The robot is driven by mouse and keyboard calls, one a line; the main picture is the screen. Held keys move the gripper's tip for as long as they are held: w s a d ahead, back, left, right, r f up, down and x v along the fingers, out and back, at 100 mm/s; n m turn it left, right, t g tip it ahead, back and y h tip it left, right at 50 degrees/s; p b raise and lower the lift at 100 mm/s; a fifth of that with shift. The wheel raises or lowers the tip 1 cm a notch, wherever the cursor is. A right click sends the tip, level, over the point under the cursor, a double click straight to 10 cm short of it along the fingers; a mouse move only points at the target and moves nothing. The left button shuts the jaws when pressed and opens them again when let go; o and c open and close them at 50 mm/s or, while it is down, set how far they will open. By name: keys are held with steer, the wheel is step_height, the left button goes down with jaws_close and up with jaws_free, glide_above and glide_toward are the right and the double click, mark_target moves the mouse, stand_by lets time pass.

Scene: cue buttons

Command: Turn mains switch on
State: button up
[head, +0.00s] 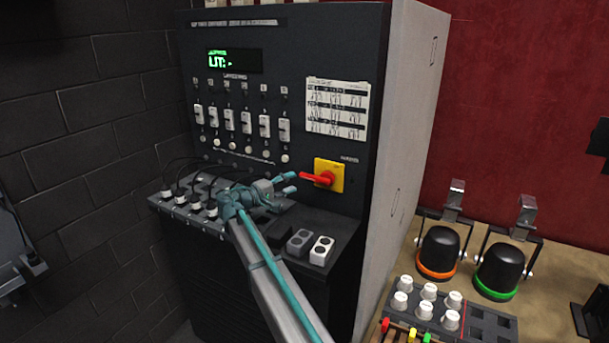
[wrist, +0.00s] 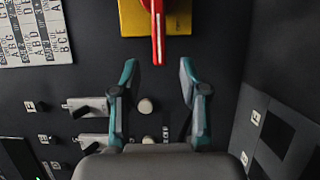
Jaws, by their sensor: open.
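The mains switch is a red lever handle (head: 317,178) on a yellow plate (head: 336,166), low on the right of the black panel. The handle lies roughly level in the head view, its free end pointing left. My gripper (head: 292,182) is open and empty, just left of the handle. In the wrist view the red handle (wrist: 158,35) and yellow plate (wrist: 182,20) are at the top, cut off by the frame edge. The handle's tip reaches the gap between my open fingertips (wrist: 158,70). I cannot tell whether they touch it.
White sliders (head: 246,123) line the panel below a green-lit display (head: 234,61). A ledge below carries cable plugs (head: 196,202) and a white socket block (head: 321,250). A paper chart (head: 337,108) hangs above the switch. Lamps (head: 439,251) stand on the table at right.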

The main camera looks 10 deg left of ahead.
mark_target(304, 177)
steer(key=p+x, duration=0.2)
steer(key=x, duration=0.5)
steer(key=shift+w+d, duration=0.25)
jaws_close()
